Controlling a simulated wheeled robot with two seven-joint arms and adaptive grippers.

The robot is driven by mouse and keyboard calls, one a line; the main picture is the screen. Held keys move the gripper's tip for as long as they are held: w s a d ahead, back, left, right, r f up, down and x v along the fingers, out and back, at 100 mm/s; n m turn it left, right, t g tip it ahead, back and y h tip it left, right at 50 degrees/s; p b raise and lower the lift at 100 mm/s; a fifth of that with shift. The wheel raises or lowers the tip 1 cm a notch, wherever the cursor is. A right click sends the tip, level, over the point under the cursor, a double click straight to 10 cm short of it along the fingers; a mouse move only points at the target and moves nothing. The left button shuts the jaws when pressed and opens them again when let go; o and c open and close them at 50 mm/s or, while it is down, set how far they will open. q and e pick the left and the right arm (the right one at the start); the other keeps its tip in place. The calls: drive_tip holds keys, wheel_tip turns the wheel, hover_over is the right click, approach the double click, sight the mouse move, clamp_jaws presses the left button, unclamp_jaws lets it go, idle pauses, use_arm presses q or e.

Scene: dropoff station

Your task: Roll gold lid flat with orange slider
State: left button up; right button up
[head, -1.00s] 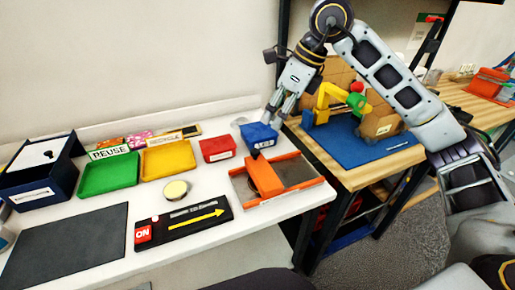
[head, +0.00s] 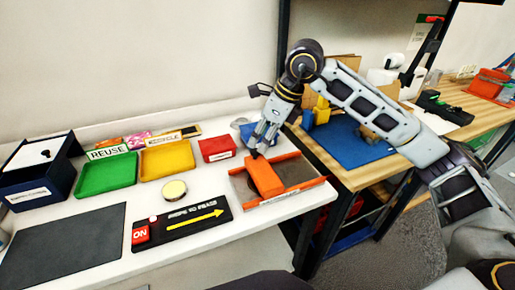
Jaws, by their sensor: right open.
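The orange slider (head: 265,176) is a block sitting across a grey-bedded tray with orange rails (head: 312,185), at the right end of the white table. My right gripper (head: 262,147) points down at the slider's far end, with its fingers apart. I cannot tell whether the fingertips touch the slider. A round gold lid (head: 174,189) lies on the white table, left of the slider tray and just behind the black panel with the yellow arrow (head: 190,220). My left gripper is out of view.
A red bin (head: 217,149) and a blue bin (head: 245,124), partly hidden by my gripper, stand behind the tray. Green (head: 106,176) and yellow (head: 167,160) trays, a dark blue box (head: 40,175) and a dark mat (head: 65,245) fill the left. A wooden table (head: 440,135) stands right.

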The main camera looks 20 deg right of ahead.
sight(255, 150)
drive_tip(key=x, duration=0.3)
drive_tip(key=shift+f, duration=0.15)
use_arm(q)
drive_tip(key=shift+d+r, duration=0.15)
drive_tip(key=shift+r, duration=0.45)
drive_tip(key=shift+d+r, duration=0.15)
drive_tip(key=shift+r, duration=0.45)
use_arm(e)
drive_tip(key=shift+w+a+f, duration=0.25)
drive_tip(key=shift+f, duration=0.3)
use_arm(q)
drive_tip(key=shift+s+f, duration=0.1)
use_arm(e)
clamp_jaws()
